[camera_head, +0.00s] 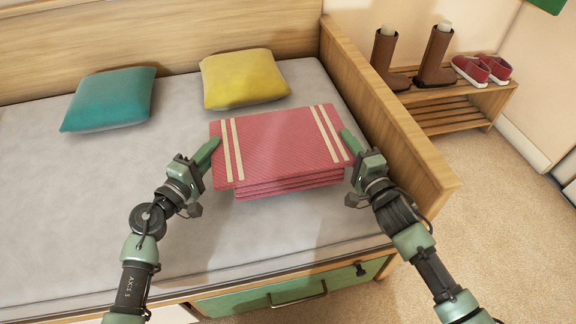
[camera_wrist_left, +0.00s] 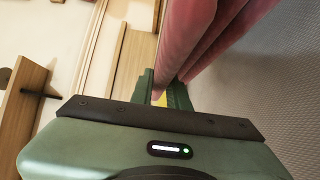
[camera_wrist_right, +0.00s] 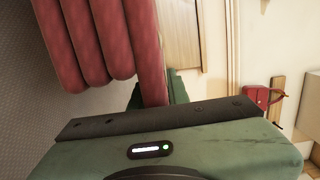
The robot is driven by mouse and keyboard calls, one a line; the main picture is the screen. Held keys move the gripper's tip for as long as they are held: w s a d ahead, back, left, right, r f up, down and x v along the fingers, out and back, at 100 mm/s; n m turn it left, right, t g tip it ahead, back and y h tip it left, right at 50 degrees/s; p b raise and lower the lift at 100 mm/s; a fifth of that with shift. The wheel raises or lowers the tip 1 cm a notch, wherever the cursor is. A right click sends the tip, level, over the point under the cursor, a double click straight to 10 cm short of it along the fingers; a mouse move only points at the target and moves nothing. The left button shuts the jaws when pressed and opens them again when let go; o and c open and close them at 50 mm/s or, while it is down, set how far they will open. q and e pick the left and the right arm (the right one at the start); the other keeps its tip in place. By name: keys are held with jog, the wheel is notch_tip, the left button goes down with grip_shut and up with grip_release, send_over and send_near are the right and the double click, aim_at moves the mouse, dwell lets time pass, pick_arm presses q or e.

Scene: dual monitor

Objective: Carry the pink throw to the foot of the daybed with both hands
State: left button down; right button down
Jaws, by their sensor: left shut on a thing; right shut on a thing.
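The pink throw (camera_head: 280,145) is a folded, layered stack with cream stripes near its left and right ends. It is over the right part of the daybed mattress (camera_head: 90,210), close to the wooden end board (camera_head: 385,105). My left gripper (camera_head: 209,155) is shut on its left edge, and my right gripper (camera_head: 347,145) is shut on its right edge. In the wrist views the throw's rounded folds show at the left fingers (camera_wrist_left: 165,88) and right fingers (camera_wrist_right: 160,92). The throw looks about level; its underside and any gap to the mattress are hidden.
A teal pillow (camera_head: 110,98) and a yellow pillow (camera_head: 244,79) lie toward the backrest. The mattress left of the throw is clear. A wooden rack (camera_head: 455,120) with brown boots (camera_head: 436,55) and red shoes (camera_head: 482,70) stands beyond the end board. A green drawer (camera_head: 245,300) is at the front.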

pick_arm(q)
jog(key=shift+w+d, duration=0.1)
pick_arm(e)
jog(key=shift+w+d+r, duration=0.1)
jog(key=shift+d+r, duration=0.05)
jog(key=shift+d, duration=0.15)
jog(key=shift+a, duration=0.1)
pick_arm(q)
jog(key=shift+f, duration=0.15)
pick_arm(e)
jog(key=shift+f, duration=0.2)
